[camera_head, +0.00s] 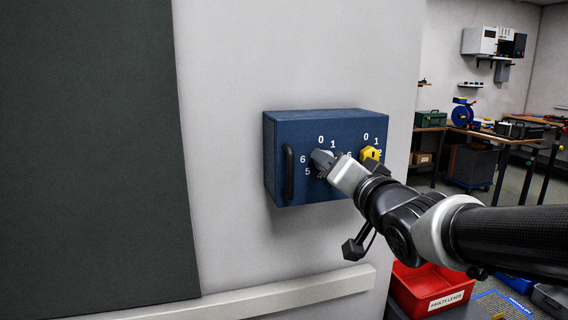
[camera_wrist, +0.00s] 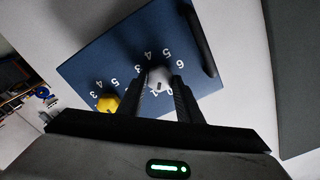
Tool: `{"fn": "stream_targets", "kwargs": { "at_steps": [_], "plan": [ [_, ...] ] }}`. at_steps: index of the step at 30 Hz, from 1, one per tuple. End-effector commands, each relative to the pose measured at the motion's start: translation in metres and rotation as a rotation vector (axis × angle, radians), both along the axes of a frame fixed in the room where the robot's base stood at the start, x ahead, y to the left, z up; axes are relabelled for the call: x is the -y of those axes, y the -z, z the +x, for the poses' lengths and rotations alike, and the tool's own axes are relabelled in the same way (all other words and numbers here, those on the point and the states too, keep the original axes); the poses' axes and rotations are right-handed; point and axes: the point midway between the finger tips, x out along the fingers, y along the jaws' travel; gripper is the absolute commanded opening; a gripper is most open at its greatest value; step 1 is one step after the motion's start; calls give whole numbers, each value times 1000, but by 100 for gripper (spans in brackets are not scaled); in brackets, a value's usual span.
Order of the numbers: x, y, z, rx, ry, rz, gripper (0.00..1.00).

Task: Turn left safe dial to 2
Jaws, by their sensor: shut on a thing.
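A blue safe (camera_head: 290,190) is fixed to the pale wall, with white digits around two dials on its front. The left dial (camera_wrist: 159,76) is grey and sits between my two fingers in the wrist view; in the head view my gripper mostly covers it. My gripper (camera_head: 323,160) is shut on this left dial, with a finger on either side. I cannot tell for sure which digit the dial points to. The right dial (camera_head: 370,154) is yellow and stands free just to the right of my gripper; it also shows in the wrist view (camera_wrist: 107,103).
A black handle (camera_head: 289,173) stands out at the safe's left side. A pale rail (camera_head: 240,302) runs along the wall below. A red bin (camera_head: 425,285) labelled "FAULTY LEADS" stands at the lower right. Workbenches (camera_head: 500,137) are farther back.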

Motion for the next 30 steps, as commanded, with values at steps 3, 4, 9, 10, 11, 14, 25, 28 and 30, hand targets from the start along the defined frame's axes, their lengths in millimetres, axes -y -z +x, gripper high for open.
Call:
{"fn": "stream_targets", "kwargs": {
  "at_steps": [3, 4, 9, 10, 11, 14, 25, 28, 30],
  "plan": [
    [-1, 1, 0, -20, -4, 110, 10],
    [-2, 1, 0, -26, -4, 138, 10],
    [-1, 3, 0, -58, -4, 298, 10],
    [-1, 3, 0, -63, -4, 326, 10],
    [-2, 3, 0, -68, -6, 353, 10],
    [-1, 3, 0, -87, -5, 447, 10],
    [-1, 2, 0, -147, -3, 735, 10],
    [-1, 1, 0, -158, -2, 790, 10],
    [-1, 1, 0, -164, -2, 822, 10]
  ]
}}
